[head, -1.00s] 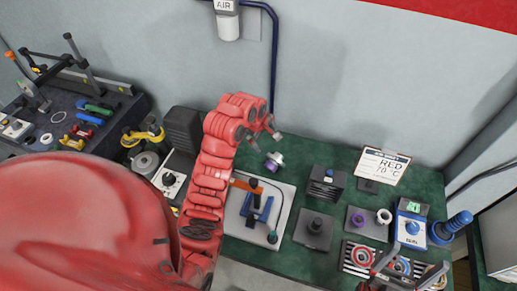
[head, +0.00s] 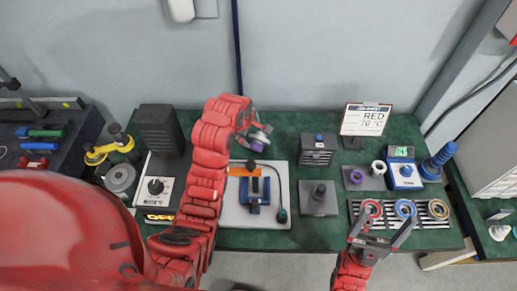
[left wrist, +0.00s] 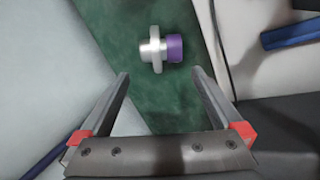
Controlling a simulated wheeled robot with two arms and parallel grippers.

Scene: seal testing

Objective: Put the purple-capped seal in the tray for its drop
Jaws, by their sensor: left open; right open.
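The purple-capped seal (head: 257,146) lies on the green bench top by the back edge, partly hidden by my left gripper (head: 256,132). In the left wrist view the seal (left wrist: 158,50) lies on its side, silver flange left and purple cap right. It is just beyond and between the open fingertips of my left gripper (left wrist: 160,74), not touched. My right gripper (head: 383,232) is open and empty in front of a striped rack (head: 356,206) with red, blue and tan rings. A dark tray (head: 352,185) holds a purple piece and a white ring; which tray is meant is unclear.
A white board (head: 232,213) with a blue fixture (head: 254,193) lies in front of the seal. A sign (head: 366,119) reads RED 70 °C. A blue device (head: 404,175), a dark box (head: 318,150) and a controller (head: 160,185) also stand on the bench.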

